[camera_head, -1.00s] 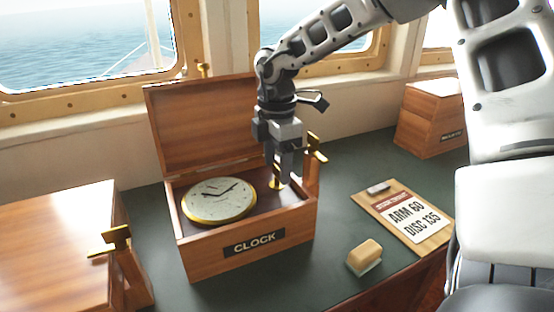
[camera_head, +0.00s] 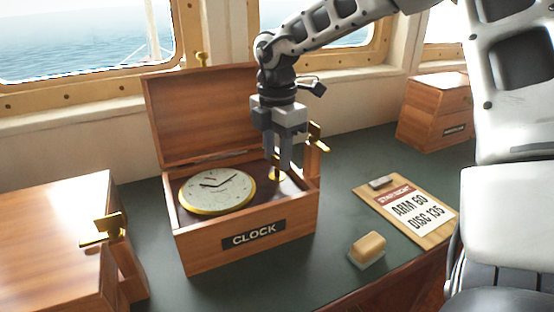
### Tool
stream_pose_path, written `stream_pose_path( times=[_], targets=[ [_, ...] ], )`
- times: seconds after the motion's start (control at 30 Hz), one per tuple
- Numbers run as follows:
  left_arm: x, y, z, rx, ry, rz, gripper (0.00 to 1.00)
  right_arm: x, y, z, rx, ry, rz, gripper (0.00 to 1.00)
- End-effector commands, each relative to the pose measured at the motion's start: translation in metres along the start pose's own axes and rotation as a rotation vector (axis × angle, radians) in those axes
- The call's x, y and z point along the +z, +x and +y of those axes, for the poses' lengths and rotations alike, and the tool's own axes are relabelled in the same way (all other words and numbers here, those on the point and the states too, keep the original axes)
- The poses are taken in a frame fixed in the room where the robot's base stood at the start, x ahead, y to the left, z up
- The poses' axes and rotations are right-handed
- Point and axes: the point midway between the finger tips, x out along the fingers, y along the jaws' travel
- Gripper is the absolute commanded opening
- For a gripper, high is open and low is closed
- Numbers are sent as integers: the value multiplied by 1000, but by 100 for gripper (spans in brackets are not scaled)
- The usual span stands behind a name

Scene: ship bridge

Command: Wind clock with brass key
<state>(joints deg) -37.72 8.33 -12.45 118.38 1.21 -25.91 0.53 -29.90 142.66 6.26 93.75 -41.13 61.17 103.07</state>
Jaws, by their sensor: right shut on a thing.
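An open wooden box (camera_head: 190,258) labelled CLOCK stands on the dark green desk with its lid (camera_head: 203,115) raised at the back. A round clock (camera_head: 217,190) with a pale dial and brass rim lies inside it on the left. My right gripper (camera_head: 283,172) points straight down into the right part of the box, beside the clock. It is shut on the brass key (camera_head: 274,181), of which only a small part shows between and beside the fingers. The key's lower end is too small to make out. My left gripper is not in view.
A brass-latched wooden box (camera_head: 50,225) stands at the left, and another wooden box (camera_head: 432,112) at the back right. A clipboard (camera_head: 412,214) and a small tan block (camera_head: 367,249) lie right of the clock box. Windows line the back wall.

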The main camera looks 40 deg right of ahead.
Motion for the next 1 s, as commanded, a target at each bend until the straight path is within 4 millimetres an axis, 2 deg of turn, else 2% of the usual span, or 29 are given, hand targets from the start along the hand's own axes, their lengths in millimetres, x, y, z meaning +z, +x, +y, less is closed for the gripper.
stream_pose_path(
  times=[0.1,0.5,1.0],
  targets=[
    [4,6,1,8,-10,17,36,0,3,1,4,-94,-2,12],
    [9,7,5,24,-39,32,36,0,0,1,3,-358,-3,12],
    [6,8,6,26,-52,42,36,1,-1,1,2,-452,-4,12]
  ],
)
